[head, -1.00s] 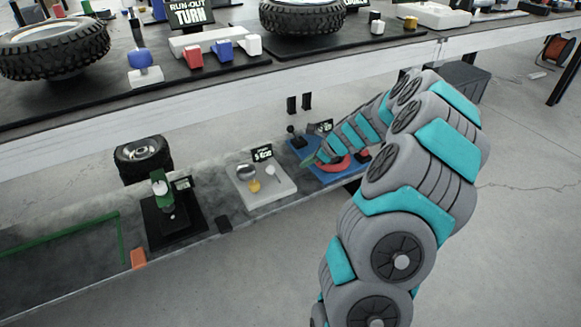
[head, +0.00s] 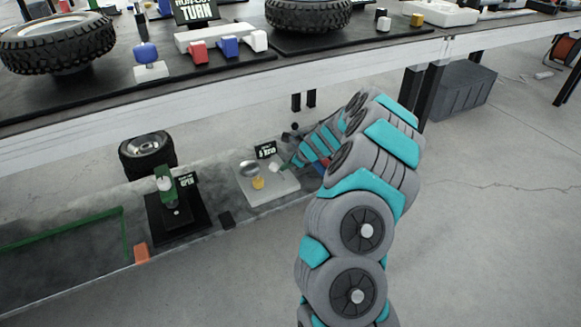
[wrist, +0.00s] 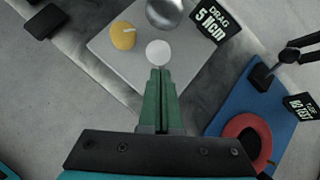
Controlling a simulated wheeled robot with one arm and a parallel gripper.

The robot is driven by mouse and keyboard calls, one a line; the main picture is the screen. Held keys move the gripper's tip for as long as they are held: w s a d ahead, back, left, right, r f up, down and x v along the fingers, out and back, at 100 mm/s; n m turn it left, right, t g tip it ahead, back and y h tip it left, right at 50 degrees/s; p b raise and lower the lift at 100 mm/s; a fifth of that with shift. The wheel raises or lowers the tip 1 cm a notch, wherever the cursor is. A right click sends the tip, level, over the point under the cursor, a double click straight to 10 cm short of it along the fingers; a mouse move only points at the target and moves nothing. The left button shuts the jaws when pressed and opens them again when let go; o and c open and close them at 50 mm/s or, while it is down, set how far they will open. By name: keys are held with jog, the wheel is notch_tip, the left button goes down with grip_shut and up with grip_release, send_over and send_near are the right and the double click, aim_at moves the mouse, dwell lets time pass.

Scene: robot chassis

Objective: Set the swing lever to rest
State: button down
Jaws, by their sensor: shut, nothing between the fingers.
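My gripper (wrist: 157,72) is shut and empty; its green fingertips end right at a white round knob (wrist: 158,53) on a pale grey plate (wrist: 110,58). I cannot tell whether they touch. The plate also carries a yellow dial (wrist: 123,37) with a pale pointer, a shiny metal ball (wrist: 165,10) and a sign reading "DRAG 5 NCM" (wrist: 214,22). In the head view the white knob (head: 274,168) is beside my gripper (head: 288,166). I cannot tell for sure which part is the swing lever.
A blue plate (wrist: 225,112) with a red ring (wrist: 247,138) and a black lever (wrist: 265,76) lies to the right. A black stand with a green-topped device (head: 168,190) stands left on the same low shelf. The workbench edge (head: 130,105) overhangs above.

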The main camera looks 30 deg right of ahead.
dwell(0.3)
jog(key=a+p, duration=0.1)
jog(key=a+h+p, duration=0.1)
jog(key=p, duration=0.1)
jog(key=shift+w+f+n, duration=0.1)
jog(key=shift+w+n, duration=0.1)
jog(key=shift+n, duration=0.1)
jog(key=shift+f, duration=0.15)
jog(key=shift+a, duration=0.15)
jog(key=shift+d, duration=0.2)
